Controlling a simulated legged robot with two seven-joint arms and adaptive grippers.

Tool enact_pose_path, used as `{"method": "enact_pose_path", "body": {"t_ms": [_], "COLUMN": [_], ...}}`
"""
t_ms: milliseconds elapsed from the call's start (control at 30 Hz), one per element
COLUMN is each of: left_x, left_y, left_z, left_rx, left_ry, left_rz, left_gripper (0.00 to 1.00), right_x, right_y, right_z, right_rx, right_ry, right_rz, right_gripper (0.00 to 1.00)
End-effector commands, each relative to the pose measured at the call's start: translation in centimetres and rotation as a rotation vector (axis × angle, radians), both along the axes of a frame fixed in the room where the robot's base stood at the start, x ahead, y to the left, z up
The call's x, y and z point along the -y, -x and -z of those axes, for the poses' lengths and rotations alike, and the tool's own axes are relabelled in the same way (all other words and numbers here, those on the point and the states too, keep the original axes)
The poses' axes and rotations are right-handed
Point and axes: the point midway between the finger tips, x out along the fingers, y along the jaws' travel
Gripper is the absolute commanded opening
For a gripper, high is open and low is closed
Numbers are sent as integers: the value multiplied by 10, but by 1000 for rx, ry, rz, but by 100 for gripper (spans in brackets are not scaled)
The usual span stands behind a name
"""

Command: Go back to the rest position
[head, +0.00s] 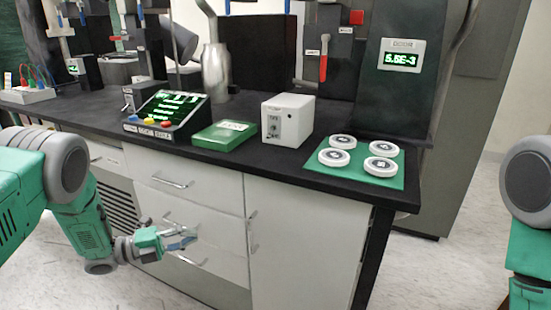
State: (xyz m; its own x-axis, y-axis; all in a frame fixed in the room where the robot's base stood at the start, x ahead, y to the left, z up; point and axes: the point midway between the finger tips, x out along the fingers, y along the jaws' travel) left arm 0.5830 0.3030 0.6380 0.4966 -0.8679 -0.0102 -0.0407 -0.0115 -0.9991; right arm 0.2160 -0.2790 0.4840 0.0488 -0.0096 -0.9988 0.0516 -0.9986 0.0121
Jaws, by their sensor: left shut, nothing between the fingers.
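My left gripper (184,238) is at the end of the green and grey arm that comes in from the left. It is in front of the white drawers, below the bench top, and its fingers are shut with nothing between them. Whether it touches a drawer front or handle, I cannot tell. On the right edge, part of my right arm (529,185) shows in green and grey. My right gripper is out of the picture.
The dark bench (345,185) holds a control box (168,116), a green box (224,136), a white box (288,119) and a green mat (365,172) with several white discs. The floor (440,270) on the right is clear.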

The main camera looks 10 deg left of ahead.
Motion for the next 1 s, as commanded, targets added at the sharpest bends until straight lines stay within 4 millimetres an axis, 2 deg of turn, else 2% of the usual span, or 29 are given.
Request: {"method": "enact_pose_path", "body": {"t_ms": [67,167,267,367,400,467,500,600,733,800,867,1000], "left_x": [10,23,34,36,36,34,33,28,22,21,20,19], "left_y": [1,9,44,111,141,187,215,280,337,354,364,367], "left_z": [1,15,42,67,73,78,78,71,58,53,50,49], "left_rx": [-112,-391,-785,-1184,-1315,-1478,-1566,-1727,-1832,-1858,-1870,-1874], "left_ry": [32,109,214,311,343,376,394,424,444,451,454,455], "left_rz": [-72,-260,-529,-843,-964,-1135,-1243,-1487,-1716,-1792,-1833,-1848], "left_gripper": [0,0,0,0,0,0,0,0,0,0,0,0], "right_x": [0,0,0,0,0,0,0,0,0,0,0,0], "right_y": [0,0,0,-1,-1,-1,-1,-1,-1,-1,-1,-1], "right_z": [-10,-28,-50,-71,-77,-85,-89,-98,-105,-107,-107,-107], "right_rx": [0,0,0,1,1,1,1,0,0,0,0,0], "right_ry": [0,0,0,0,0,0,0,0,0,0,0,0], "right_rz": [0,0,0,0,0,0,0,0,0,0,0,0], "right_gripper": [0,0,0,0,0,0,0,0,0,0,0,0]}}
